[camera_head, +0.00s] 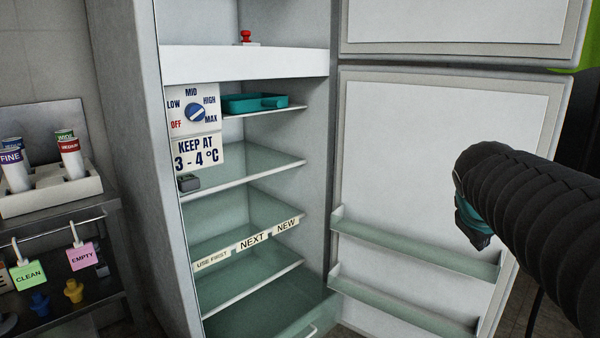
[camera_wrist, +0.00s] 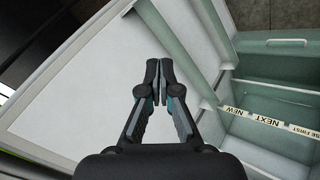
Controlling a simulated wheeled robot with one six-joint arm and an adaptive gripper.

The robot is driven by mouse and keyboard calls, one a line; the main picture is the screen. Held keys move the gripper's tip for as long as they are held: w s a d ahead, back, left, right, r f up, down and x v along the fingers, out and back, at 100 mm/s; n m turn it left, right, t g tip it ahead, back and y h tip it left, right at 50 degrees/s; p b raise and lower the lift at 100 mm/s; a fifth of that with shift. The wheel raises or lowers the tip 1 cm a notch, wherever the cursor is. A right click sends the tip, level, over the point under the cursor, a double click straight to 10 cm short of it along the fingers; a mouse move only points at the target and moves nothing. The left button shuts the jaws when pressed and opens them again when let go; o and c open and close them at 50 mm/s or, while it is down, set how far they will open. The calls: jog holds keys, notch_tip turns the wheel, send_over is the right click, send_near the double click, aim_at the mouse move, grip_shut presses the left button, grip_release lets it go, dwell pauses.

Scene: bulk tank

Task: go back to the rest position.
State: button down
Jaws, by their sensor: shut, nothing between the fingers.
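My gripper (camera_wrist: 159,68) is shut and empty in the wrist view, its fingertips together in front of the white inside of the open fridge door. In the head view my gripper (camera_head: 482,240) is at the right, in front of the open lower door (camera_head: 420,150); its fingertips are small and dark there. My arm in its dark ribbed sleeve comes in from the right edge. The gripper seems apart from the door and its shelves, though the exact gap cannot be told.
The fridge stands open, with glass shelves (camera_head: 245,175), a teal tray (camera_head: 252,103) and a dial (camera_head: 195,112). A trolley with a white cup holder (camera_head: 50,194) stands at the left.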

jog(key=s+a+f+m+y, duration=0.3)
jog(key=s+a+f+y, duration=0.2)
jog(key=s+a+f, duration=0.8)
jog(key=s+a, duration=0.3)
jog(key=shift+a+f+g+y, duration=0.2)
jog(key=shift+g+y, duration=0.1)
jog(key=shift+g, duration=0.1)
jog(key=shift+s, duration=0.1)
